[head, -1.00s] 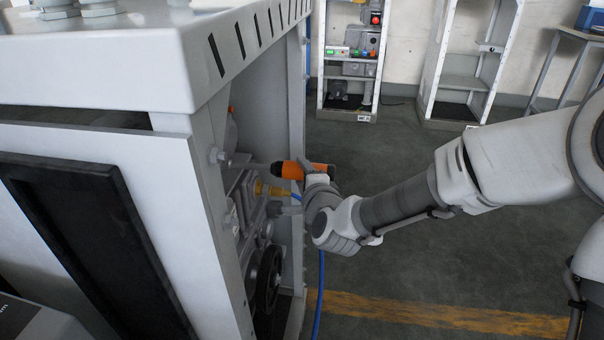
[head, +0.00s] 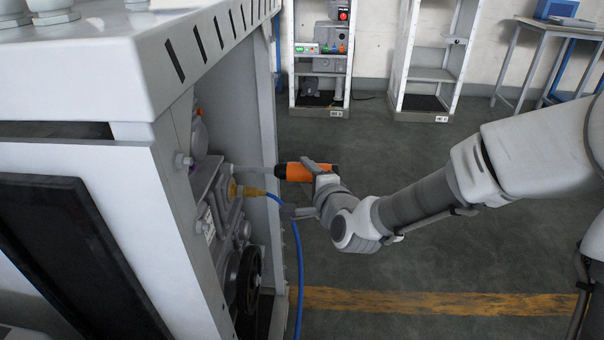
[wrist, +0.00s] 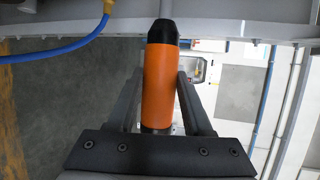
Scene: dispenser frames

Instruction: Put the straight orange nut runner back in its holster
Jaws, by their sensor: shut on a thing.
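The straight orange nut runner (head: 295,172) is in my gripper (head: 316,178), at the open side of the white machine frame (head: 150,70). It lies roughly level in the head view, its grey nose pointing left into the frame and a black end at the right. In the wrist view the orange body (wrist: 160,88) stands between the two fingers of my gripper (wrist: 160,78), with its black end (wrist: 162,32) away from the palm. I cannot make out the holster in either view.
Inside the frame are grey machine parts, a brass fitting (head: 247,191) with a blue hose (head: 298,260) hanging down close to my gripper, and a black handwheel (head: 248,280). White shelf racks (head: 322,70) stand at the back. The floor to the right is clear.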

